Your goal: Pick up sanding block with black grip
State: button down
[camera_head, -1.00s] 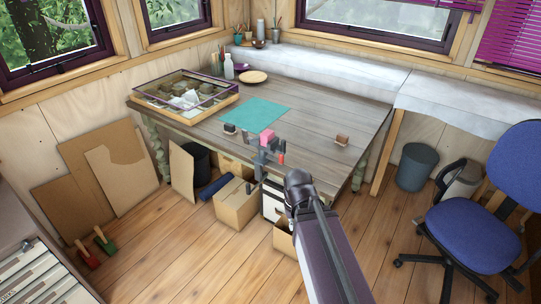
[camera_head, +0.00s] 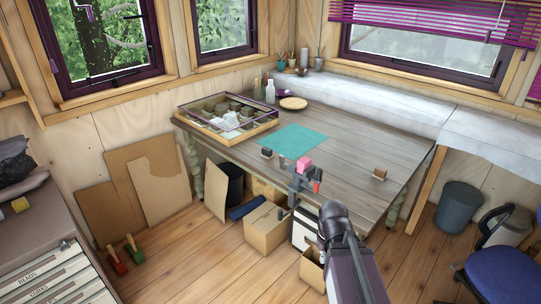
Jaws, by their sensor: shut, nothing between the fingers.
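A small block with a dark top (camera_head: 267,152) sits on the table (camera_head: 345,160) at the left front corner of the teal mat (camera_head: 292,141); it looks like the sanding block with the black grip. A pink block (camera_head: 304,163) shows just behind my gripper, right of the dark one. A brown block (camera_head: 380,174) stands apart, farther right. My gripper (camera_head: 297,188) is at the table's front edge, right of and nearer than the dark block. It is shut and empty. Its fingertips are too small to make out clearly.
A glazed tray of samples (camera_head: 228,117) fills the table's left end. A wooden plate (camera_head: 293,103) and bottle (camera_head: 270,92) stand at the back. Cardboard boxes (camera_head: 268,229) sit below the front edge. A blue chair (camera_head: 500,265) is right. The table's right half is mostly clear.

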aim_at(267, 153)
jog(key=i, duration=1.15)
